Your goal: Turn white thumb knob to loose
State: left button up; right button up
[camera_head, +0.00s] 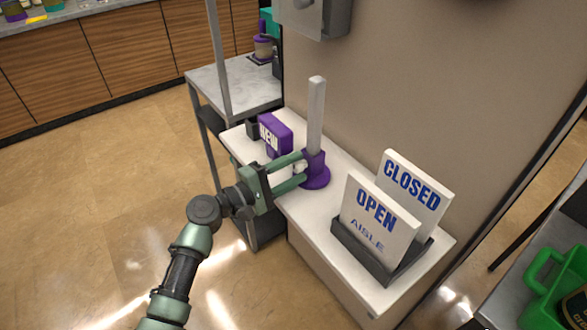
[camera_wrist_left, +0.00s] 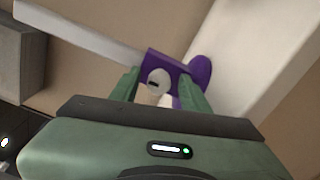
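The white thumb knob (camera_wrist_left: 158,80) is a small round piece with a dark slot, on the purple holder (camera_wrist_left: 170,66) in the left wrist view. In the head view the purple holder (camera_head: 316,172) stands on the white counter with a tall white post (camera_head: 316,115) rising from it. My left gripper (camera_head: 303,166) reaches it from the left. Its green fingers (camera_wrist_left: 158,85) are apart, one on each side of the knob, with gaps showing. Whether the fingertips touch the holder I cannot tell. My right gripper is not in view.
The counter (camera_head: 350,275) also carries a purple NEW block (camera_head: 275,135) behind my gripper, and a dark stand with OPEN (camera_head: 378,218) and CLOSED (camera_head: 412,192) signs to the right. A wall rises behind. A grey shelf (camera_head: 240,85) stands at the back left. The floor at left is clear.

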pick_arm(q)
jog(key=shift+a, duration=0.1)
jog(key=b+v, duration=0.1)
jog(key=v, duration=0.6)
jog(key=shift+s+a+b, duration=0.2)
jog(key=shift+s+b, duration=0.05)
jog(key=shift+b, duration=0.1)
dwell(0.3)
